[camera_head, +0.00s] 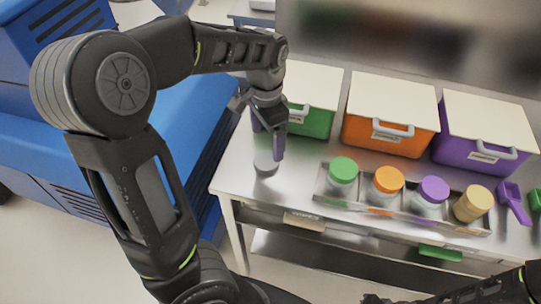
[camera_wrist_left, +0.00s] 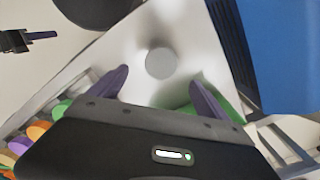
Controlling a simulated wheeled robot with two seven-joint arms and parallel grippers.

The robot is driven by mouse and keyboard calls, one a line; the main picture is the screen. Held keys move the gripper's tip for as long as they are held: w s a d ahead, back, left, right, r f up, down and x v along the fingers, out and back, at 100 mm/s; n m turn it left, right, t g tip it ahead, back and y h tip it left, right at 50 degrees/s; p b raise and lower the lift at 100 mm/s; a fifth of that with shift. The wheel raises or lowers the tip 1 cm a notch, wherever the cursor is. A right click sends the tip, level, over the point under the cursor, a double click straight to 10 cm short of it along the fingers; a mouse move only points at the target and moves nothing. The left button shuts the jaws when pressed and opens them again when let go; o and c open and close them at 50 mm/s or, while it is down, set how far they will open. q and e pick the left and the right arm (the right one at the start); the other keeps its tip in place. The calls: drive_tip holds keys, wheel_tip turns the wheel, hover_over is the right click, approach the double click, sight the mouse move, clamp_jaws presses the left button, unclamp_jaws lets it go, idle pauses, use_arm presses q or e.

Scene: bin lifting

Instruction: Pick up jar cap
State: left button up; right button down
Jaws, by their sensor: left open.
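A flat grey jar cap (camera_head: 265,163) lies on the steel table near its left end. In the left wrist view the cap (camera_wrist_left: 159,62) shows as a pale grey disc between and just beyond the fingertips. My left gripper (camera_head: 267,140) is open and empty above the cap, its purple fingers pointing down. The fingers also show in the left wrist view (camera_wrist_left: 159,76), spread on either side of the cap and apart from it. My right arm shows at the bottom right of the head view; its gripper's opening cannot be made out.
A metal tray (camera_head: 320,194) holds jars with green (camera_head: 343,169), orange (camera_head: 389,179), purple (camera_head: 435,189) and tan (camera_head: 474,203) tops, right of the cap. Green (camera_head: 315,122), orange (camera_head: 385,138) and purple (camera_head: 480,150) bins stand behind. A purple scoop (camera_head: 514,204) lies at right.

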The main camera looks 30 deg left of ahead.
sight(267, 160)
use_arm(q)
drive_tip(key=shift+f, duration=1.35)
drive_tip(key=shift+a+f+p, duration=0.1)
drive_tip(key=shift+f+p, duration=0.25)
drive_tip(key=shift+f, duration=2.25)
drive_tip(key=c, duration=1.4)
